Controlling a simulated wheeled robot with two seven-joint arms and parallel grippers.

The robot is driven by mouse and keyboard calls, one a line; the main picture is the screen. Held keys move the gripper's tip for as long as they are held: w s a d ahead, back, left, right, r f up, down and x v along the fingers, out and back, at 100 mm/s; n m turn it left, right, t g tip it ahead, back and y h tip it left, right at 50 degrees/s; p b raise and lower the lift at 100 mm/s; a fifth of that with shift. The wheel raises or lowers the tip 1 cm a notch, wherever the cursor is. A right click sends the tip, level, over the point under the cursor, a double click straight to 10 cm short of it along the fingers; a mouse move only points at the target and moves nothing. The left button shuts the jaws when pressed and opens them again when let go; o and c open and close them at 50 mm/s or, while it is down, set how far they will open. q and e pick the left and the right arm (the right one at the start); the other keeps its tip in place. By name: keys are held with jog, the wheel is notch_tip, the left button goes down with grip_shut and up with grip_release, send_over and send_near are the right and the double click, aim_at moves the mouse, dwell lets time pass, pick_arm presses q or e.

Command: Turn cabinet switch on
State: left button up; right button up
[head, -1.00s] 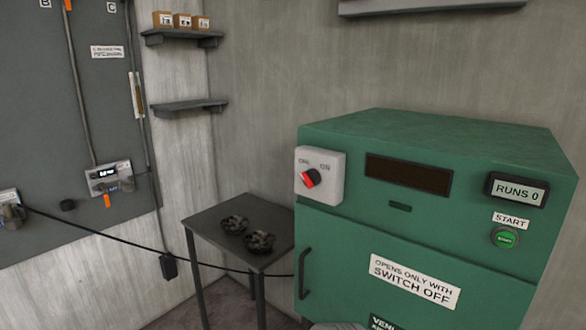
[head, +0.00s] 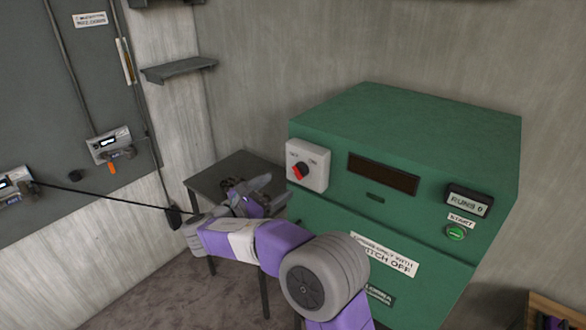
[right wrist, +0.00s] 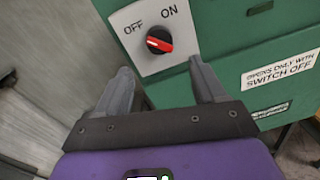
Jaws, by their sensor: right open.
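The green cabinet (head: 420,130) carries a pale switch box (head: 316,152) on its upper left front. The red and black knob (head: 299,172) sits on it, and also shows in the right wrist view (right wrist: 158,42) below the OFF and ON labels. Its red bar lies slanted across the knob; I cannot tell which label it marks. My right gripper (head: 268,192) is open and empty, left of and slightly below the switch box. In the right wrist view its fingers (right wrist: 160,68) point toward the switch box, with the knob beyond the gap and apart from them. My left gripper is out of view.
A small dark table (head: 235,165) stands left of the cabinet, partly hidden by my right arm. A grey wall panel (head: 60,200) with a black cable (head: 110,197) is at left. The green START button (head: 456,233) is under the RUNS 0 display (head: 468,201).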

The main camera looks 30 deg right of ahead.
aim_at(295, 173)
jog(key=x, duration=0.5)
jog(key=p+x, duration=0.1)
jog(key=x, duration=0.1)
jog(key=shift+d+r, duration=0.3)
jog(key=shift+r, duration=0.1)
jog(key=shift+c, duration=0.2)
jog(key=c, duration=1)
